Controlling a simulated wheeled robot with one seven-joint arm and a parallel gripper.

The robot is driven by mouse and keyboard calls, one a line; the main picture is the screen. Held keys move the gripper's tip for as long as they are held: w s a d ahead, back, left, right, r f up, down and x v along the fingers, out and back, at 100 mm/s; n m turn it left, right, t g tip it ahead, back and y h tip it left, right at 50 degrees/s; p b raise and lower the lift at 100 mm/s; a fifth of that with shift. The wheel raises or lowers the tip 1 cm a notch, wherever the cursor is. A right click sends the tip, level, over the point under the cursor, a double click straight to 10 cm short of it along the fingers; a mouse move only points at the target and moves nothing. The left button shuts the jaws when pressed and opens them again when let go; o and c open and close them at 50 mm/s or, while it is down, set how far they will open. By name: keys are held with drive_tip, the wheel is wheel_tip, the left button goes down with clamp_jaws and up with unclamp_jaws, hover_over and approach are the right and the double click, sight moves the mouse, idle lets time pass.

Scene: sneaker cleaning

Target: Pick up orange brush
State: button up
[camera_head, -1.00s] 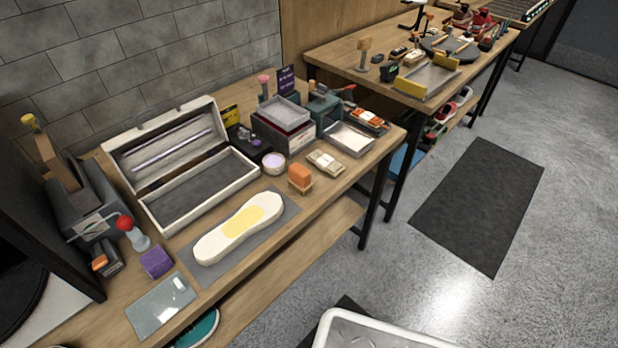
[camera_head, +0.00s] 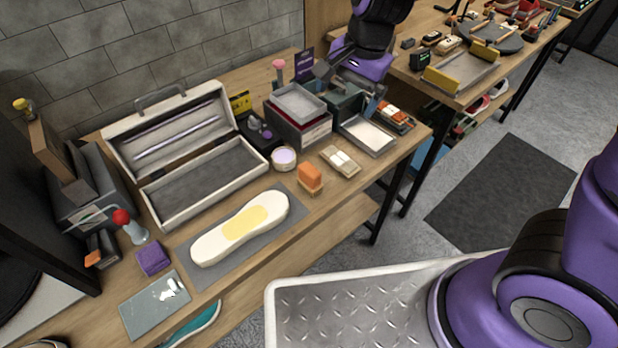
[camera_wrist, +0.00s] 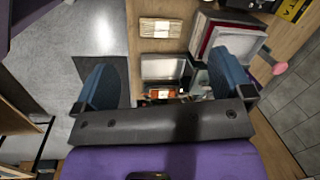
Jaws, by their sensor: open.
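An orange block with a light wooden base (camera_head: 310,177), which looks like the orange brush, stands on the bench near its front edge, right of the white shoe sole. My gripper (camera_head: 350,92) is farther back and to the right, above the metal tray and dark green holder. In the wrist view my gripper (camera_wrist: 163,78) is open, its two blue-grey fingers wide apart and nothing held. The orange block with the wooden base cannot be made out there. A different orange and black item (camera_wrist: 160,94) shows between the fingers, below them.
The white sole (camera_head: 240,228) lies on a grey mat. A tan brush-like block (camera_head: 340,161) and a round tub (camera_head: 284,158) stand near the orange block. A metal tray (camera_head: 369,135), stacked boxes (camera_head: 300,125) and an open toolbox (camera_head: 203,185) crowd the back.

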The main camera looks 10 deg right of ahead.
sight(309, 169)
drive_tip(key=a+f+m, duration=0.1)
drive_tip(key=a+f, duration=0.1)
drive_tip(key=f, duration=0.2)
drive_tip(key=a+f+m+h, duration=0.1)
drive_tip(key=a+f, duration=0.1)
drive_tip(key=f, duration=0.3)
drive_tip(key=a+f+m+h, duration=0.1)
drive_tip(key=a+f, duration=0.2)
drive_tip(key=f, duration=0.1)
drive_tip(key=shift+w+f+g, duration=0.3)
drive_tip(key=shift+w+f, duration=0.05)
drive_tip(key=shift+w, duration=0.05)
drive_tip(key=shift+f, duration=5.5)
drive_tip(key=c, duration=1)
drive_tip(key=shift+c, duration=0.2)
drive_tip(key=shift+r, duration=0.8)
wheel_tip(309, 169, up, 2)
drive_tip(key=shift+r, duration=0.2)
drive_tip(key=s+a, duration=0.3)
drive_tip(key=s, duration=0.1)
drive_tip(key=s+a, duration=0.3)
drive_tip(key=s, duration=0.1)
drive_tip(key=s+a+r, duration=0.1)
drive_tip(key=s+a, duration=0.2)
drive_tip(key=s, duration=0.2)
